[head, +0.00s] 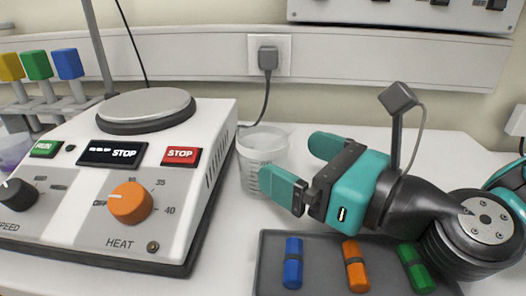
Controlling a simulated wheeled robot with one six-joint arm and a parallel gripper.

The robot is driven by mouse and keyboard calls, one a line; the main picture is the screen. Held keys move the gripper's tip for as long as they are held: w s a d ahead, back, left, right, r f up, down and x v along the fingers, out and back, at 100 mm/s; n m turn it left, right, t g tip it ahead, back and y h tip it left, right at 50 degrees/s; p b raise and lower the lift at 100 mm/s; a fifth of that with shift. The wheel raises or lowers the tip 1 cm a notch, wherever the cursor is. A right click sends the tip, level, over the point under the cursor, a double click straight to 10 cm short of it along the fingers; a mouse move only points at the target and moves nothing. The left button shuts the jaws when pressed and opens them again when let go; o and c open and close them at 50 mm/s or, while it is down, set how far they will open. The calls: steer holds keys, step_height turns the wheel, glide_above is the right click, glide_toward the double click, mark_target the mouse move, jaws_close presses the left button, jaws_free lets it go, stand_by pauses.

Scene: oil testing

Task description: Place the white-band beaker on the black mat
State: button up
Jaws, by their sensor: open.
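A translucent beaker (256,155) with graduation marks stands upright on the white bench, just right of the hotplate. A white band on it cannot be made out clearly. My gripper (288,160) has teal fingers, spread open and pointing left at the beaker. The near finger covers part of the beaker's lower right side; the far finger is behind and to the right. Whether either finger touches the beaker cannot be told. Nothing shows held between the fingers. No black mat can be clearly identified in view.
A hotplate (212,150) with knobs and a round top fills the left. A dark grey tray (268,250) with blue, orange and green capsule-shaped pieces lies at the front, below my gripper. A cable hangs from a wall socket (284,55) behind the beaker.

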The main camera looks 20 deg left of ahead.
mark_target(284, 155)
steer(key=x, duration=0.1)
steer(key=p+x, duration=0.1)
steer(key=x, duration=0.1)
steer(key=p+x, duration=0.1)
steer(key=shift+s+a+r, duration=0.1)
steer(key=shift+a+r, duration=0.2)
steer(key=shift+a, duration=0.1)
steer(key=shift+a+f, duration=0.15)
steer(key=shift+a, duration=0.25)
steer(key=shift+c, duration=0.2)
steer(key=c, duration=1.1)
steer(key=shift+o, duration=0.2)
